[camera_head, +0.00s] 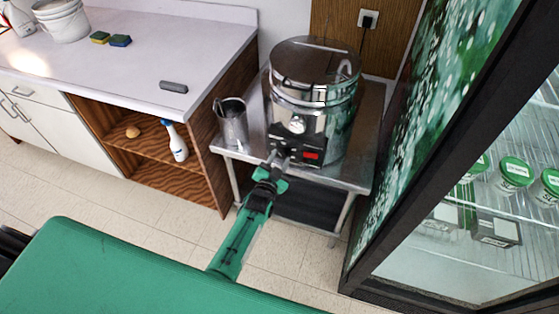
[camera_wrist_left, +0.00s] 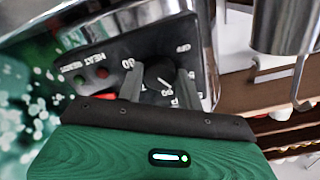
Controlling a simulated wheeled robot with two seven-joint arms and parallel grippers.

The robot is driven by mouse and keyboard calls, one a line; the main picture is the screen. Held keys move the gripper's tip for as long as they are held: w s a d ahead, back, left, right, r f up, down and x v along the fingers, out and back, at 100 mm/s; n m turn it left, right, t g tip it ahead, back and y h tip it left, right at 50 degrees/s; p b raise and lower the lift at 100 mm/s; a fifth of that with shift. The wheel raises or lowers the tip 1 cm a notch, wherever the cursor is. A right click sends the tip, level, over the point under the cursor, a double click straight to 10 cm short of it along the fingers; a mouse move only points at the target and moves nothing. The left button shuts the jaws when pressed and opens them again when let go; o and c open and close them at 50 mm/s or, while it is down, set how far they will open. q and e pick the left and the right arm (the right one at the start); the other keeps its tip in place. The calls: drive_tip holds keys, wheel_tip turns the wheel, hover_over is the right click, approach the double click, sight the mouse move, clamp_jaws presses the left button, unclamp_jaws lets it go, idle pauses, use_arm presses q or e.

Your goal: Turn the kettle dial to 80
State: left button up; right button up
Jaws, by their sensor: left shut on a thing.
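The kettle (camera_head: 315,80) is a large polished metal urn on a small steel table (camera_head: 350,180), with a black control panel (camera_head: 312,154) low on its front. My left gripper (camera_head: 276,160) reaches up to the left part of that panel. In the left wrist view its two fingers (camera_wrist_left: 160,88) are shut on the black dial (camera_wrist_left: 159,76), one on each side. A white pointer line shows on the dial, and printed numbers lie around it. The fingers hide part of the scale, so the setting cannot be read. My right gripper is not in view.
A metal jug (camera_head: 233,124) stands close to the left of the kettle; it also shows in the left wrist view (camera_wrist_left: 285,25). A counter (camera_head: 150,50) with an open shelf is at left. A glass-door fridge (camera_head: 450,230) stands close at right.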

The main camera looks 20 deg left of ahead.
use_arm(q)
drive_tip(key=m+b, duration=0.1)
drive_tip(key=m, duration=0.5)
drive_tip(key=shift+a+b, duration=0.1)
drive_tip(key=shift+b, duration=0.3)
drive_tip(key=shift+m, duration=0.3)
drive_tip(key=o, duration=1)
drive_tip(key=shift+c, duration=0.2)
drive_tip(key=shift+s, duration=0.1)
drive_tip(key=s+b, duration=0.2)
drive_tip(key=s, duration=1.1)
drive_tip(key=shift+s+a, duration=0.25)
drive_tip(key=shift+s, duration=0.05)
